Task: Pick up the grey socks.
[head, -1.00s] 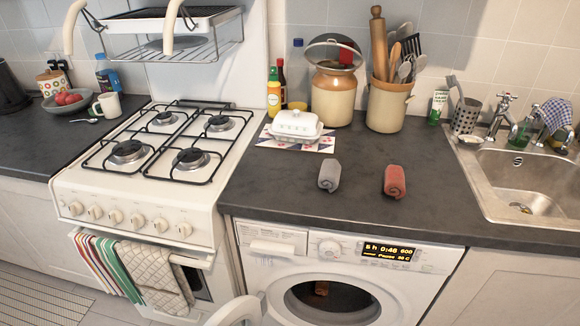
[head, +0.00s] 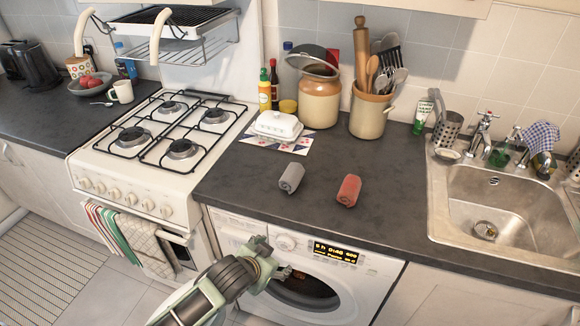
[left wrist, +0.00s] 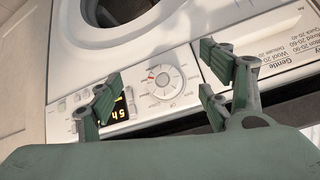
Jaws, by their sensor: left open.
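The grey socks (head: 291,177) are a small rolled bundle on the dark counter above the washer, left of a similar reddish roll (head: 348,190). My left gripper (head: 275,262) is in front of the washer, below the counter edge and apart from the grey socks. In the left wrist view my left gripper (left wrist: 158,88) is open and empty. Its fingers are spread before the washer's control panel (left wrist: 150,90), with the dial between them. The socks do not show in the left wrist view. My right gripper is not in view.
The washer (head: 300,285) stands under the counter (head: 400,215). A white butter dish (head: 277,126) sits behind the grey socks. The stove (head: 170,140) is at left and the sink (head: 500,205) at right. Jars stand along the wall.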

